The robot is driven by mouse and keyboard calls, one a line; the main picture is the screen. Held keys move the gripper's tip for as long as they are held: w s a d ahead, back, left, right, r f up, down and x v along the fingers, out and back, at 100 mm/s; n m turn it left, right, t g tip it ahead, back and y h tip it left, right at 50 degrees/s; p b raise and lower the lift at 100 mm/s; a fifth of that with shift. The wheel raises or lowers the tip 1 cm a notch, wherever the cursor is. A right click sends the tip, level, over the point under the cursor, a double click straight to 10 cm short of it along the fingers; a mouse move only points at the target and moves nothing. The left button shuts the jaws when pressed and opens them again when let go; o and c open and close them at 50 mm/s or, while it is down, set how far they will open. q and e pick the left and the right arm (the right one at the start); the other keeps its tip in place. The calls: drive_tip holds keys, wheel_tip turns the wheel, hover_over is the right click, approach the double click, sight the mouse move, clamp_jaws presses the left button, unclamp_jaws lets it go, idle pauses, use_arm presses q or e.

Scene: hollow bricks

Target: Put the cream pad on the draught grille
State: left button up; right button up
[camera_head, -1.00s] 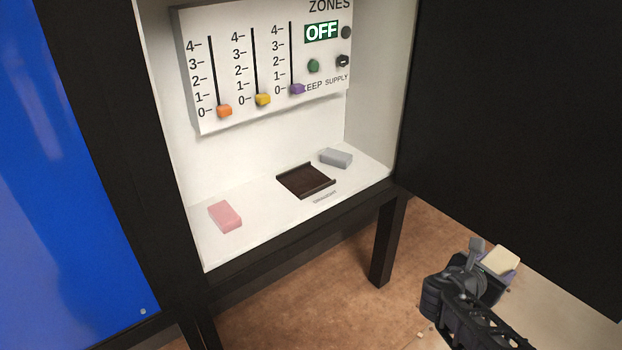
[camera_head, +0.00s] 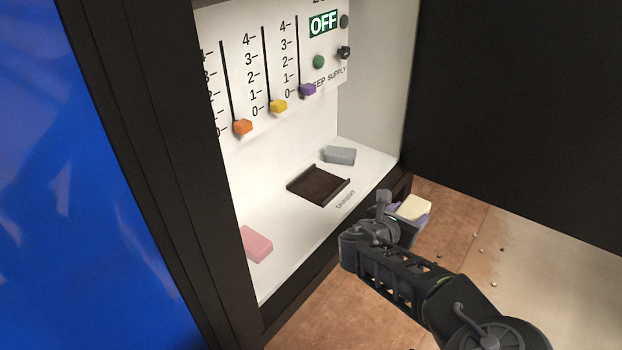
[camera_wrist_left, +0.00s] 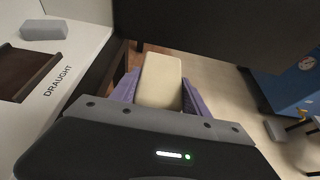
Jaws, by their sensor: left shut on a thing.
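The cream pad (camera_head: 414,207) is held between the purple fingers of my left gripper (camera_head: 411,215), which is shut on it. In the left wrist view the pad (camera_wrist_left: 160,80) stands out beyond the fingers. The gripper is in front of the shelf's front edge, to the right of the draught grille. The draught grille (camera_head: 318,186) is a dark brown plate with raised edges on the white shelf, with nothing on it. It shows partly at the left edge of the left wrist view (camera_wrist_left: 22,75), beside the word DRAUGHT. My right gripper is not in view.
A grey pad (camera_head: 340,155) lies behind the grille, and a pink pad (camera_head: 257,245) lies to its front left on the white shelf (camera_head: 300,235). A panel with sliders (camera_head: 270,65) hangs above. A dark panel (camera_head: 510,110) stands at the right.

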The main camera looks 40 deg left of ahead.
use_arm(q)
drive_tip(key=shift+w+a, duration=0.1)
drive_tip(key=shift+a, duration=0.25)
drive_tip(key=w+a+r+n+g+y+p, duration=0.1)
drive_tip(key=w+a+n+y, duration=0.1)
drive_tip(key=a, duration=0.4)
drive_tip(key=w+a+r+n+y+p, duration=0.1)
drive_tip(key=a+n+y, duration=0.15)
drive_tip(key=a, duration=0.35)
wheel_tip(320, 180, up, 2)
drive_tip(key=n+g+y+p, duration=0.2)
drive_tip(key=n+g+y, duration=0.1)
drive_tip(key=n+y, duration=0.25)
hover_over(319, 189)
drive_tip(key=shift+m, duration=0.3)
drive_tip(key=shift+f+b, duration=0.65)
drive_tip(key=shift+f, duration=2.5)
